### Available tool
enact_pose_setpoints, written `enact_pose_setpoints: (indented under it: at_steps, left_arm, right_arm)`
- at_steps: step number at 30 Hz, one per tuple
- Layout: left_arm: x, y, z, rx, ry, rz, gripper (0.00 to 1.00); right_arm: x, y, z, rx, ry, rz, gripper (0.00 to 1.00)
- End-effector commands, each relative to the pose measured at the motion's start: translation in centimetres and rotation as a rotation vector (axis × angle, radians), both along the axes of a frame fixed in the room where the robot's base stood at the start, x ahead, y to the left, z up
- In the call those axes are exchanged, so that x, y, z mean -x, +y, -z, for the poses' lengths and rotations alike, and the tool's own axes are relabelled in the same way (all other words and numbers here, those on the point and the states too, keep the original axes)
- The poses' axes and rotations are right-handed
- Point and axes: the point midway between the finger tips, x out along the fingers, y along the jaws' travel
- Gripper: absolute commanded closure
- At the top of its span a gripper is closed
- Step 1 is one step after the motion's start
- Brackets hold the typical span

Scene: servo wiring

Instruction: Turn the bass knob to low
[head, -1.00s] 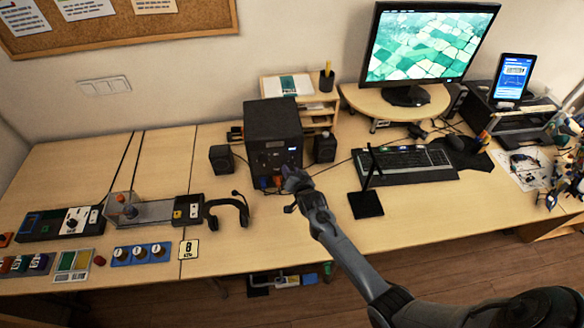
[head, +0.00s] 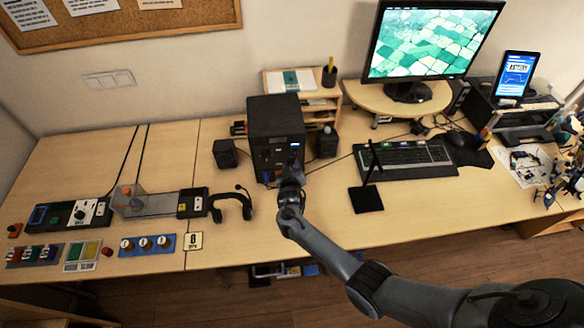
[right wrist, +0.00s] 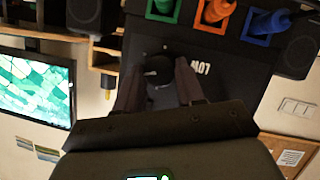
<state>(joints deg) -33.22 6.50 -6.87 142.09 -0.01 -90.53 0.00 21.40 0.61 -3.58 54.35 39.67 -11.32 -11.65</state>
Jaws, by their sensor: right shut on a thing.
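The black speaker box (head: 272,115) stands upright on the desk, its dark front panel facing me. In the right wrist view, the panel (right wrist: 225,68) appears upside down with a "LOW" label (right wrist: 200,68) beside a round dark knob (right wrist: 158,66). My right gripper (right wrist: 158,84) has a finger on each side of this knob and is shut on it. In the head view, my right gripper (head: 291,168) is at the front of the box, and the arm hides part of the panel. The knob's pointer direction cannot be made out. My left gripper is not in view.
Small speakers (head: 225,153) (head: 326,142) flank the box. A headset (head: 232,204) lies left, and a black stand (head: 366,198) and keyboard (head: 405,156) are right.

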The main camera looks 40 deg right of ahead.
Motion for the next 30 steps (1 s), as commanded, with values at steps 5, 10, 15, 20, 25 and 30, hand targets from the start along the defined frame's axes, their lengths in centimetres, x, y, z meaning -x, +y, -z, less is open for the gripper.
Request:
enact_pose_setpoints:
  at_steps: [5,10,15,20,25,30]
  left_arm:
    - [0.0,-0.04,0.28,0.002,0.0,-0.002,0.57]
    - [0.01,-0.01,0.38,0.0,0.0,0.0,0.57]
    - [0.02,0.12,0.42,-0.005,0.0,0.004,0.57]
    - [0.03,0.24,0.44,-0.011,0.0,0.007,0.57]
    - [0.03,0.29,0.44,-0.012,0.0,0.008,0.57]
    - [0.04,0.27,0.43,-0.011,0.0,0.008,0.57]
  right_arm:
    - [-0.03,0.07,0.2,0.074,0.047,0.0,0.92]
    - [-0.05,0.06,0.18,0.113,0.07,0.0,0.92]
    - [-0.02,0.05,0.18,0.128,0.081,0.0,0.92]
    - [-0.02,0.05,0.19,0.13,0.082,0.0,0.92]
    - [-0.01,0.06,0.21,0.128,0.082,0.0,0.92]
    - [-0.02,0.06,0.18,0.128,0.081,0.0,0.39]
